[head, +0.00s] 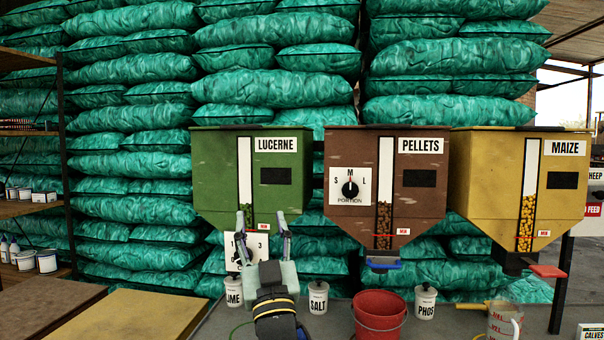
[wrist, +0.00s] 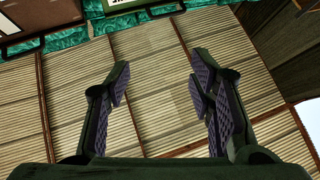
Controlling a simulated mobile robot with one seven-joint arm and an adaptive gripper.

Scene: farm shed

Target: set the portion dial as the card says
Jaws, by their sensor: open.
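The portion dial (head: 350,188) is a black knob on a white plate marked S, M and L, on the front of the brown PELLETS hopper (head: 341,150). Its pointer appears to point up at M. A white card (head: 590,332) at the bottom right edge reads "CALVES"; the rest is cut off. My gripper (head: 261,222) is open and empty, pointing up in front of the green LUCERNE hopper (head: 220,170), left of and lower than the dial. It partly hides a white plate with 1 and 3 (head: 229,252). The wrist view shows the spread fingers (wrist: 162,72) against the roof.
The yellow MAIZE hopper (head: 480,180) hangs at right. A red bucket (head: 379,318), SALT pot (head: 318,298), PHOS pot (head: 425,303) and clear jug (head: 503,322) stand on the bench below. Green sacks (head: 130,200) fill the back. Space before the dial looks clear.

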